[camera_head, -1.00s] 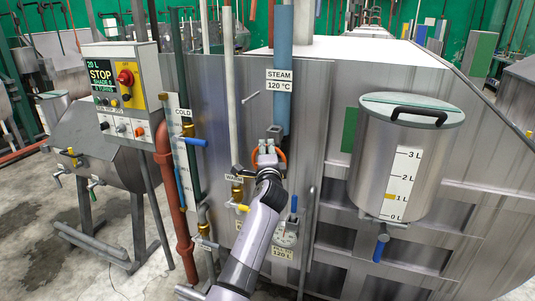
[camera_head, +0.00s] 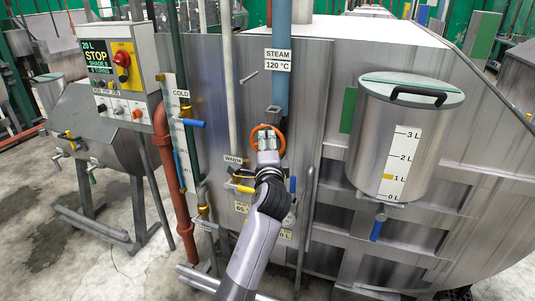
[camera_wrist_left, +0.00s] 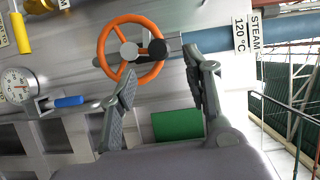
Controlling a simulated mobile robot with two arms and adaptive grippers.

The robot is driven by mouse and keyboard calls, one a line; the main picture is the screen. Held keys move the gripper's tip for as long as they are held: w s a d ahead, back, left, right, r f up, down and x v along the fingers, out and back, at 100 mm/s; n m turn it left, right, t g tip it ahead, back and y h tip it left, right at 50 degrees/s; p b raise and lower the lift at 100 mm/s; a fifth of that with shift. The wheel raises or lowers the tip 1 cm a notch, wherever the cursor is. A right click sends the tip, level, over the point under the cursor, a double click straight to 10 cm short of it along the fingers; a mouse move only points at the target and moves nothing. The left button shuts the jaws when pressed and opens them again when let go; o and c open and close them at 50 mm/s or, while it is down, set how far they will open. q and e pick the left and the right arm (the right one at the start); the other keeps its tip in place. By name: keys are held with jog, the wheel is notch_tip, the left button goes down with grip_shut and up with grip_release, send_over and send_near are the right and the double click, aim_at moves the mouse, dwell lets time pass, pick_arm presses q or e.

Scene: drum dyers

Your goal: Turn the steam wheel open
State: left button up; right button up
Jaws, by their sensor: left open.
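The steam wheel is an orange handwheel (camera_head: 252,140) on the blue steam pipe (camera_head: 281,90), under the "STEAM 120 °C" sign (camera_head: 278,60). My left gripper (camera_head: 266,134) is in front of it and hides part of its middle. In the left wrist view the whole wheel (camera_wrist_left: 103,47) shows, with a grey hub and a dark knob. The left gripper's fingers (camera_wrist_left: 160,75) are spread with nothing between them. One fingertip overlaps the wheel's lower rim in the picture; the other is near the pipe. I cannot tell whether they touch. My right gripper is not in view.
A control box with a STOP screen (camera_head: 97,56) stands at left. Cold (camera_head: 190,123) and warm (camera_head: 240,186) valves sit left of the wheel. A lidded metal tank (camera_head: 375,150) juts out at right.

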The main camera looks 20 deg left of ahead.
pick_arm(q)
jog(key=v, duration=0.3)
jog(key=shift+s+d, duration=0.1)
jog(key=shift+s, duration=0.2)
jog(key=s+d+f+g+h+b, duration=0.1)
jog(key=s+f+g+h, duration=0.1)
jog(key=f, duration=1.1)
jog(key=s+d+f+n+g+h, duration=0.1)
jog(key=s+d+f+g, duration=0.1)
jog(key=f, duration=1)
jog(key=s+d+f+g+h+b, duration=0.1)
jog(key=s+f+h, duration=0.1)
jog(key=f, duration=1.1)
jog(key=s+f+n+g+h+b, duration=0.1)
jog(key=s+f+n+g, duration=0.25)
jog(key=s+f, duration=1.55)
jog(key=s+a+f+n+g, duration=0.2)
jog(key=s+f, duration=0.4)
jog(key=s, duration=0.5)
jog(key=s+a+f+n+g+b, duration=0.1)
jog(key=s+f, duration=0.5)
jog(key=s, duration=0.6)
jog(key=s+a+f+n+g, duration=0.3)
jog(key=s+f, duration=0.3)
jog(key=s, duration=0.6)
jog(key=shift+a+f+g+b, duration=0.3)
jog(key=shift+f+g, duration=0.1)
jog(key=shift+g, duration=0.15)
